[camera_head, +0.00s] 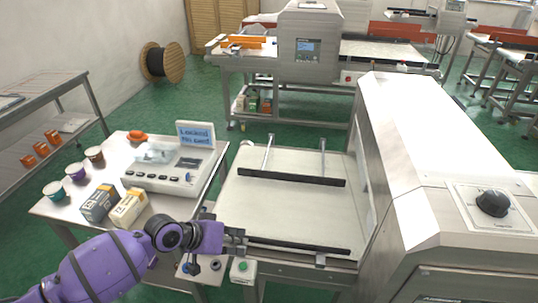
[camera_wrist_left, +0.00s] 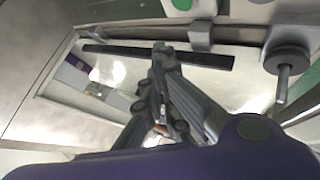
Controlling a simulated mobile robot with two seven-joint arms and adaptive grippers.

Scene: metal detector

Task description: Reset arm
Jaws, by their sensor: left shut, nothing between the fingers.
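My left arm reaches in from the lower left in the head view, and its gripper (camera_head: 236,241) is over the near left corner of the conveyor bed (camera_head: 285,208). The gripper is shut and empty; in the left wrist view its dark fingers (camera_wrist_left: 166,52) meet in front of the pale bed (camera_wrist_left: 120,72). A black guide rail (camera_head: 292,177) crosses the bed, and another (camera_head: 297,245) runs along its near edge, right of the gripper. My right gripper is out of view.
The metal detector housing (camera_head: 415,140) stands right of the bed. A green-button box (camera_head: 243,271) sits just below the gripper. On the left table are a scale (camera_head: 172,168), two small boxes (camera_head: 100,203) (camera_head: 129,208) and several cups.

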